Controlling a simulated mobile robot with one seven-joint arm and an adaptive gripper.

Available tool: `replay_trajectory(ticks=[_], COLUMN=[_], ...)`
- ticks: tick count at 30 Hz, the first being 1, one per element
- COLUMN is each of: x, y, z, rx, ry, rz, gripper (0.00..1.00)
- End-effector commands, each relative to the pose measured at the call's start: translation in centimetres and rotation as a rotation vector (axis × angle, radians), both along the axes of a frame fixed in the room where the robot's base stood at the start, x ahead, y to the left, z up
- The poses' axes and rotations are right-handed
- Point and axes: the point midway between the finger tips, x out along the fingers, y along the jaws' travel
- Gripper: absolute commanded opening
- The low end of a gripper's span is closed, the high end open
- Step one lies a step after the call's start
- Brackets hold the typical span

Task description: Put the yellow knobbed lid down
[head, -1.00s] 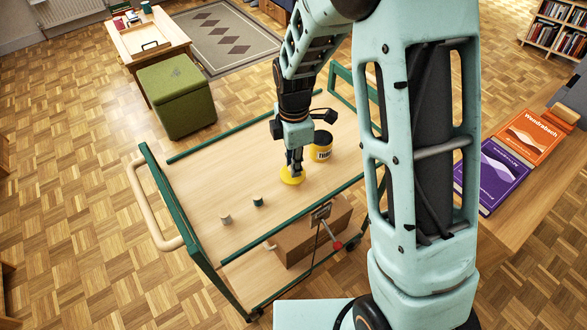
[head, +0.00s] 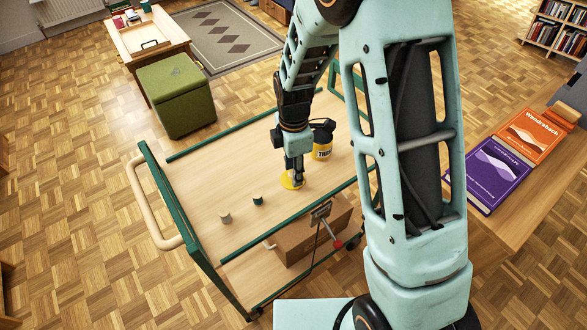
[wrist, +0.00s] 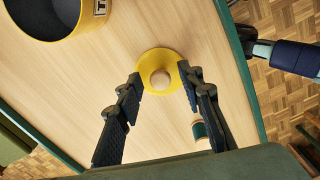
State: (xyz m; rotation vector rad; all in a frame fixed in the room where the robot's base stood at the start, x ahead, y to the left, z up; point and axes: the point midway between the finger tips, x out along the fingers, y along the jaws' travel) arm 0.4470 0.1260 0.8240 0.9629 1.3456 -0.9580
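The yellow knobbed lid (head: 288,183) lies knob up on the wooden top of the trolley (head: 205,190). In the wrist view the lid (wrist: 158,57) shows its pale round knob between my fingers. My gripper (wrist: 160,74) is open, with one finger on each side of the knob and clear gaps to it. In the head view my gripper (head: 294,176) points down over the lid and hides part of it. Whether the fingertips touch the lid's rim I cannot tell.
A yellow canister (head: 322,152), open at the top, stands behind the lid; it also shows in the wrist view (wrist: 88,22). Green rails (head: 220,133) edge the trolley.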

Motion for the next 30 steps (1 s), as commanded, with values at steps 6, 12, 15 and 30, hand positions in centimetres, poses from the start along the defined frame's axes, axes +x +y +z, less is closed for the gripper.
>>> replay_trajectory(ticks=[6, 12, 15, 30], x=[0.1, 0.2, 0.1, 0.0], y=[0.0, 0.1, 0.0, 0.0], z=[1.4, 5.5, 7.7, 12.4], rx=[0.002, 0.002, 0.002, 0.0], ry=[-0.003, -0.007, -0.006, 0.0], rz=[0.0, 0.002, -0.001, 0.0], gripper=[0.35, 0.35, 0.35, 0.35])
